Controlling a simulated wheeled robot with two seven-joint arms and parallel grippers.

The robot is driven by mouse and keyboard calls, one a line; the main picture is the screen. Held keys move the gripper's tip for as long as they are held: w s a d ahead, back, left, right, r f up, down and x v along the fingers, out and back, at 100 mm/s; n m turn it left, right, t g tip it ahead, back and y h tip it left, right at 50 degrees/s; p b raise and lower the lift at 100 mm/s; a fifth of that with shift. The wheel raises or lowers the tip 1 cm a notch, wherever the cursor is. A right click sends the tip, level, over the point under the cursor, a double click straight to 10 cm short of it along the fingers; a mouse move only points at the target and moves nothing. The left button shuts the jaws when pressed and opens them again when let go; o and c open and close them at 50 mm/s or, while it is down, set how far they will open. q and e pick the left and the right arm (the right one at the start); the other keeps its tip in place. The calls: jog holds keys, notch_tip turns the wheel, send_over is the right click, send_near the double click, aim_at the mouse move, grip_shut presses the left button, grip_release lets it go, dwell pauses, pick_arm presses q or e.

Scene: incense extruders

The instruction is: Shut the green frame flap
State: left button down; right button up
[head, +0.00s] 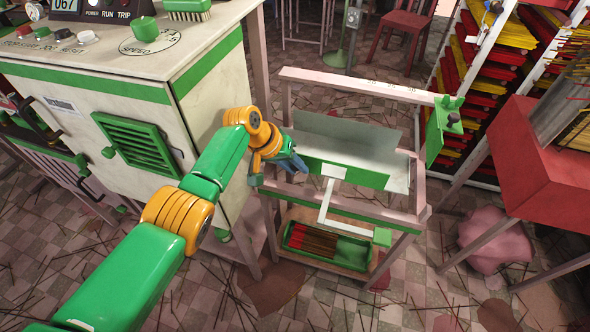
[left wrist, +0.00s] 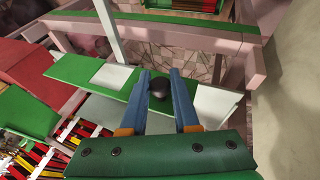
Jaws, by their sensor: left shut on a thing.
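The green frame flap (head: 362,177) is a long green panel with a white label (head: 334,171), set across the pale pink frame (head: 365,90). In the left wrist view the flap (left wrist: 75,72) carries a dark round knob (left wrist: 158,90). My left gripper (head: 290,163) is at the flap's left end in the head view. In the left wrist view its blue fingers (left wrist: 161,76) lie on either side of the knob, shut on it. In the head view the gripper hides the knob. My right gripper is not in view.
A cream and green cabinet (head: 215,80) stands close on the left. A green bracket plate (head: 437,130) with a knob juts from the frame's right post. A bin of sticks (head: 312,240) sits on the lower shelf. A red box (head: 545,170) is at the right.

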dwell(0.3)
pick_arm(q)
jog(key=c, duration=0.7)
grip_release()
jog(key=p+v, duration=0.3)
jog(key=v, duration=0.4)
jog(key=shift+p, duration=0.3)
